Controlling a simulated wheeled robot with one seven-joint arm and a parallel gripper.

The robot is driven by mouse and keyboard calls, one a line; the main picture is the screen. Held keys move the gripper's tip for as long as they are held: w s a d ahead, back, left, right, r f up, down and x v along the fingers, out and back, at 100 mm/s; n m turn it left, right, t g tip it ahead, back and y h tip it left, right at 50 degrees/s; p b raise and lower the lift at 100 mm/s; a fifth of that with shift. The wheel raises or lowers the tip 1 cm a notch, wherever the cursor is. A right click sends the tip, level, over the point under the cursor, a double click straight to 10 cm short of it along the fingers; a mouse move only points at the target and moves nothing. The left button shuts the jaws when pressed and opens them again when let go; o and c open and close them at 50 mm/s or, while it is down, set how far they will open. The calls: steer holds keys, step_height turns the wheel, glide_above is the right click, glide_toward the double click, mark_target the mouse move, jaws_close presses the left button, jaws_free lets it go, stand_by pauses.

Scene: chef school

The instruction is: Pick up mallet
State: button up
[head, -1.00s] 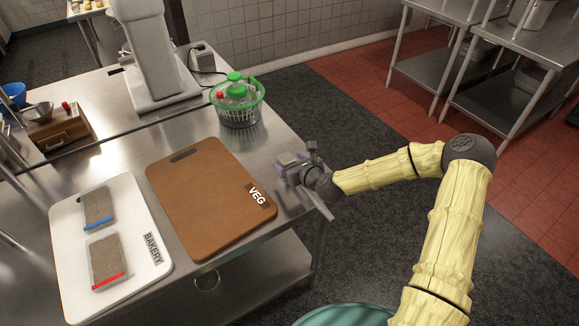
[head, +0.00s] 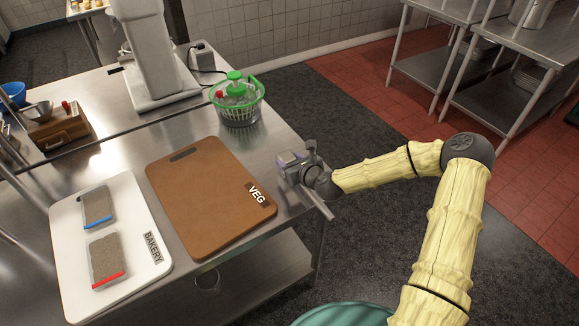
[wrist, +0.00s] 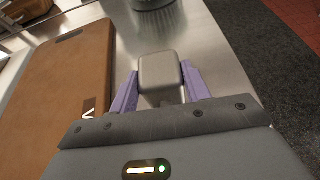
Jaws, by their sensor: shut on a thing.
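The mallet (wrist: 160,72) shows in the wrist view as a smooth grey block with rounded edges, between the two purple fingers of my gripper (wrist: 158,90). The fingers are shut on it, one on each side. Its lower part is hidden behind the gripper body. In the head view my gripper (head: 290,161) is at the right edge of the steel table (head: 281,135), beside the brown VEG board.
The brown VEG board (head: 205,195) lies just left of my gripper. A white BAKERY board (head: 68,245) with two packets lies further left.

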step_height(320, 180, up, 10)
steer(key=shift+r+b, duration=0.1)
steer(key=shift+b, duration=0.5)
steer(key=shift+w, duration=0.1)
stand_by(0.4)
